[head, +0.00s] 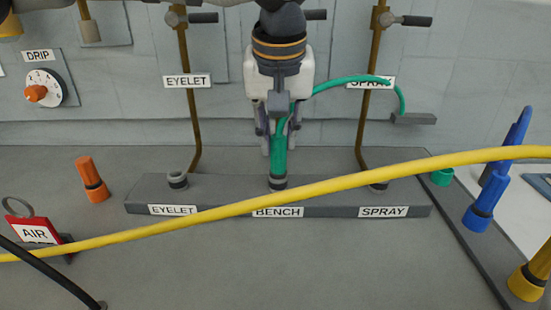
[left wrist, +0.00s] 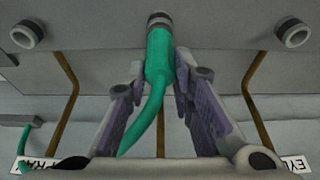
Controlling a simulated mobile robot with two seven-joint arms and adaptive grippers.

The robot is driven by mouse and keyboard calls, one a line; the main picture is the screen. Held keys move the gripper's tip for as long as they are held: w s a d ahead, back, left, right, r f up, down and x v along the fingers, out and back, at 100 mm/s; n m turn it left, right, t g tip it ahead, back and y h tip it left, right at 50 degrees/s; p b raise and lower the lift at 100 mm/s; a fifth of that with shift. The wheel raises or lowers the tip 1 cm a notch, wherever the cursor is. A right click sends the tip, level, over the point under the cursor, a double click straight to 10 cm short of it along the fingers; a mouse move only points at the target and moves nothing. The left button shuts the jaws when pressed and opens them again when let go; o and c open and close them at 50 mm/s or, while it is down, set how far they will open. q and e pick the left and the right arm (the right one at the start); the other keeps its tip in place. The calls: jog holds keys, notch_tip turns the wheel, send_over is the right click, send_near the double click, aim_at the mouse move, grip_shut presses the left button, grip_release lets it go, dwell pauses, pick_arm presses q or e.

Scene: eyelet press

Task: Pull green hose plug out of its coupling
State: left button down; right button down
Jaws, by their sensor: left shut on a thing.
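The green hose plug (head: 279,155) stands upright in the BENCH coupling (head: 278,183), the middle one on the grey block. Its green hose (head: 335,84) arches to the right toward a small wall bracket. My left gripper (head: 278,145) comes down from above, with its fingers on both sides of the plug. In the left wrist view the plug (left wrist: 160,55) lies between the two fingers, its end at the dark coupling (left wrist: 159,20). The left gripper is shut on the plug. My right gripper is not in view.
A yellow hose (head: 330,183) crosses in front of the block. The EYELET coupling (head: 177,180) is empty. An orange plug (head: 92,180) and red AIR tag (head: 36,233) are at left. Blue plugs (head: 485,205) and a yellow plug (head: 530,275) stand at right. Brown pipes (head: 190,110) run down behind.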

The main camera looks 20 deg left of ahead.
pick_arm(q)
jog(key=shift+r, duration=0.65)
jog(key=shift+r, duration=2.9)
